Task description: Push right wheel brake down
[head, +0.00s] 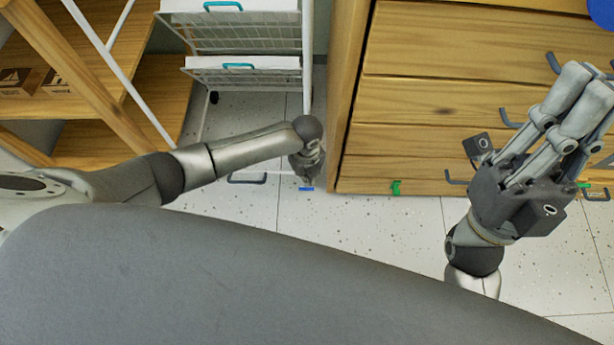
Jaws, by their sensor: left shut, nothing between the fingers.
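A white wire drawer cart (245,42) stands at the top middle. A small blue tab (306,189), which looks like the right wheel brake, shows low by the cart's right front post. My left gripper (306,180) points down just above this tab, shut and empty. It hides the right wheel and the top of the tab, so I cannot tell whether they touch or whether the brake is up or down. My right gripper (585,85) is raised at the right, away from the cart. Its fingers overlap in this view, so its opening is unclear.
A wooden drawer cabinet (440,110) with grey handles stands close to the right of the cart. A small green piece (396,188) is at its lower edge. A wooden shelf (110,140) stands on the left. The speckled floor (365,235) in front is clear.

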